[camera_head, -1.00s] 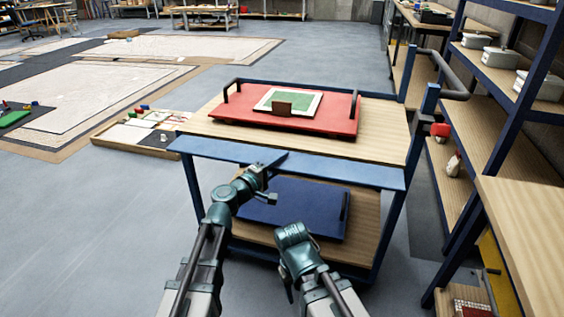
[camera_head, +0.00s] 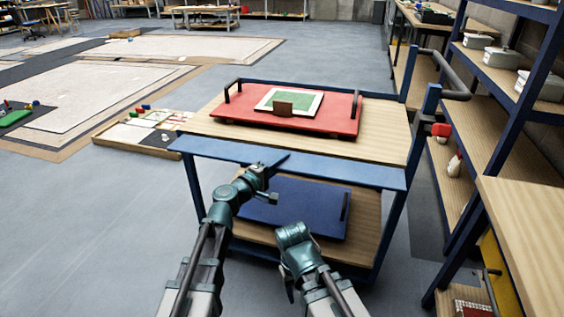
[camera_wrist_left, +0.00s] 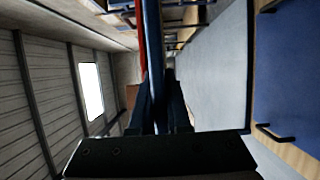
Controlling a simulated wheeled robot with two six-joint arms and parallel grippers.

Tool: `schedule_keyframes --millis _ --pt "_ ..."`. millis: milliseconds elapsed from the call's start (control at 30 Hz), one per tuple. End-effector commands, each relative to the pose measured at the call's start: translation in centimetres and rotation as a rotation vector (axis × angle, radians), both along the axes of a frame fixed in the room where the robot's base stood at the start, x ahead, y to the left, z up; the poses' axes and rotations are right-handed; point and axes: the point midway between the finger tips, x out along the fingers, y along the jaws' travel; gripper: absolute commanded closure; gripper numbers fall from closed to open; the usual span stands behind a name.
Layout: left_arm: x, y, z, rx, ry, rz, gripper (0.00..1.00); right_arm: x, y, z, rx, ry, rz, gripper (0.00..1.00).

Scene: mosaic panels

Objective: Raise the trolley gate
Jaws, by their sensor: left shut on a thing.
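The trolley (camera_head: 384,133) stands in the middle of the head view, with a wood top and a blue frame. Its gate, a flat blue strip (camera_head: 340,172), runs along the near edge of the top. My left gripper (camera_head: 273,165) is at the middle of this strip. In the left wrist view, the fingers (camera_wrist_left: 160,118) are shut on the edge of the blue gate (camera_wrist_left: 154,60). My right gripper (camera_head: 290,238) is lower, in front of the lower shelf, apart from the gate. Its fingers are not clear.
A red tray (camera_head: 235,117) with a green-and-white panel (camera_head: 290,101) rests on the trolley top. A blue tray (camera_head: 300,210) lies on the lower shelf. Shelving (camera_head: 497,75) stands close on the right. Open floor (camera_head: 95,230) lies on the left.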

Motion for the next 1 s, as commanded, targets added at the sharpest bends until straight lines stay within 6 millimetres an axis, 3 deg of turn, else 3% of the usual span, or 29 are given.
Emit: schedule_keyframes --millis 667,867,1000 --pt "-0.1 0.0 0.2 0.004 0.009 -0.001 1.0 0.0 0.0 0.4 0.0 0.0 0.0 0.46" --pt "0.0 -0.1 1.2 0.028 0.075 -0.005 1.0 0.0 -0.1 2.9 -0.002 0.0 -0.004 0.46" --pt "0.1 -0.1 2.2 0.058 0.168 -0.006 1.0 0.0 -0.1 5.9 -0.004 0.001 -0.008 0.46"
